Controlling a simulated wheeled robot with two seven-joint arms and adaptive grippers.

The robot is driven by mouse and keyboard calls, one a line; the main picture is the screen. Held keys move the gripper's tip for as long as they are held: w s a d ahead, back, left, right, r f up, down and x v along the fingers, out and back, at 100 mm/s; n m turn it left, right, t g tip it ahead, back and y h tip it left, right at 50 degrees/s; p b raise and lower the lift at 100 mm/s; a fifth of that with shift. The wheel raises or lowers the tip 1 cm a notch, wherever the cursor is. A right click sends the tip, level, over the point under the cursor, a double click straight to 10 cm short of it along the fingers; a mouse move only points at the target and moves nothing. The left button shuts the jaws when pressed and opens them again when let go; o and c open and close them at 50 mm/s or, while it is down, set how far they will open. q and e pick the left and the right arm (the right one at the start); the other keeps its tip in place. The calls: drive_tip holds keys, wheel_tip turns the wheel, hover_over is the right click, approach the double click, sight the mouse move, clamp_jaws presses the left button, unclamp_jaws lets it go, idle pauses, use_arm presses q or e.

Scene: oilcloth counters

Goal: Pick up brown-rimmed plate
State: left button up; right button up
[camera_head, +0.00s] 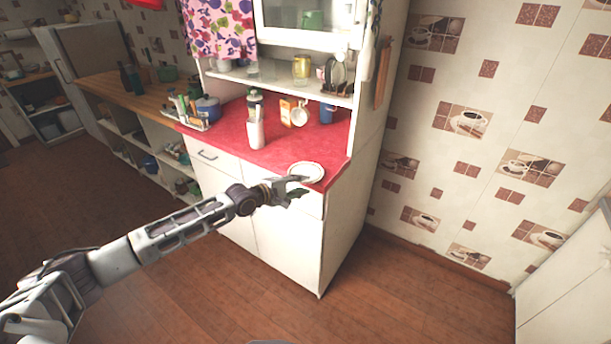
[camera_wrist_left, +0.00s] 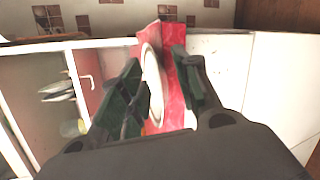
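The brown-rimmed plate (camera_head: 306,171) lies near the front right corner of the red counter top (camera_head: 285,158). It is white with a thin darker rim. My left gripper (camera_head: 297,186) is at the counter's front edge, right at the near side of the plate. In the left wrist view the plate (camera_wrist_left: 153,82) shows edge-on between the two dark fingers of the open left gripper (camera_wrist_left: 158,80). One finger partly covers the plate's edge; I cannot tell whether it touches. My right gripper is in neither view.
A metal-looking tumbler (camera_head: 256,133), a white mug (camera_head: 300,115), an orange box (camera_head: 286,112) and a blue pot (camera_head: 208,107) stand farther back on the counter. A shelf (camera_head: 285,80) with glassware hangs above. The floor (camera_head: 400,290) in front is clear.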

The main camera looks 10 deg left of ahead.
use_arm(q)
drive_tip(key=shift+x, duration=1.1)
clamp_jaws()
